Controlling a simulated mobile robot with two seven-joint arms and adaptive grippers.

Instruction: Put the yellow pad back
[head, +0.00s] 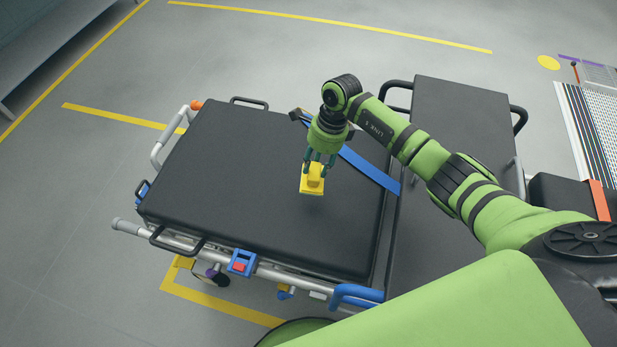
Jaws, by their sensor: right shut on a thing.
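The yellow pad (311,184) is a small yellow block with a raised middle. My right gripper (318,164) points down and is shut on it. It holds the pad over the black stretcher mattress (240,170), right of its middle. A faint dark patch on the mattress below the pad suggests a small gap, but I cannot tell the height. My left gripper is not in the head view.
A blue strap (370,170) crosses the mattress's far right part. A second black padded section (460,120) lies to the right. Rails and handles edge the stretcher, with an orange knob (196,105) at the far left corner. Yellow lines mark the grey floor.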

